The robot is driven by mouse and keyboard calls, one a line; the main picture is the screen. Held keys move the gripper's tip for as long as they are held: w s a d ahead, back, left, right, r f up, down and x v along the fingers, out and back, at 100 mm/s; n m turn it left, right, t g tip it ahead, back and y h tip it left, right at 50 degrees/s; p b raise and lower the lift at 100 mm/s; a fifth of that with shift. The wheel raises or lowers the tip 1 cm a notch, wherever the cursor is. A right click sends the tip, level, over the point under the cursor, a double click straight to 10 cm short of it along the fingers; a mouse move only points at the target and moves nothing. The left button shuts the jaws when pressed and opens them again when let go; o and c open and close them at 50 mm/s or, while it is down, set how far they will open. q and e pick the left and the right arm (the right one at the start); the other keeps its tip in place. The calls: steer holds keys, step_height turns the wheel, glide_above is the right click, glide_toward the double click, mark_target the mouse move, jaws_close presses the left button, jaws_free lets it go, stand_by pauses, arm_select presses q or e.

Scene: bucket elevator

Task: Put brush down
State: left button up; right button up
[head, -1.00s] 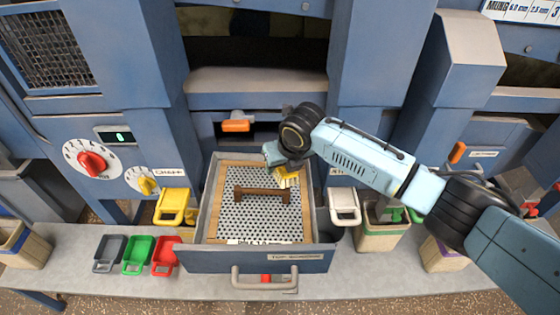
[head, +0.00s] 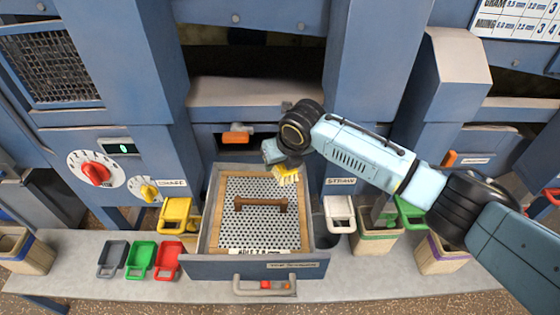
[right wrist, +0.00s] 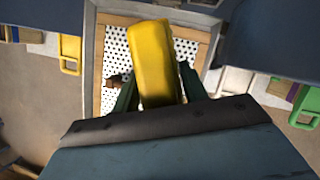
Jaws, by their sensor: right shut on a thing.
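The brush has a yellow body and pale bristles; in the head view its yellow end (head: 286,175) shows under my right gripper (head: 284,163). My right gripper is shut on the brush and holds it over the back right part of the screen drawer (head: 194,238). In the right wrist view the yellow brush (right wrist: 155,60) lies between the dark fingers (right wrist: 158,90). A brown handle (head: 260,204) stands on the perforated screen inside the drawer. Whether the bristles touch the screen I cannot tell. My left gripper is not in view.
Grey, green and red scoops (head: 140,258) lie on the bench left of the drawer. A yellow scoop (head: 176,214) and a white scoop (head: 340,212) flank it. Bins (head: 378,245) stand further right. The bench (head: 400,282) is bare along its front edge.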

steer(key=shift+f, duration=0.1)
stand_by(0.4)
steer(key=f+b, duration=0.6)
steer(key=shift+a+f+b, duration=0.25)
steer(key=shift+f+b, duration=0.1)
steer(key=shift+b, duration=0.05)
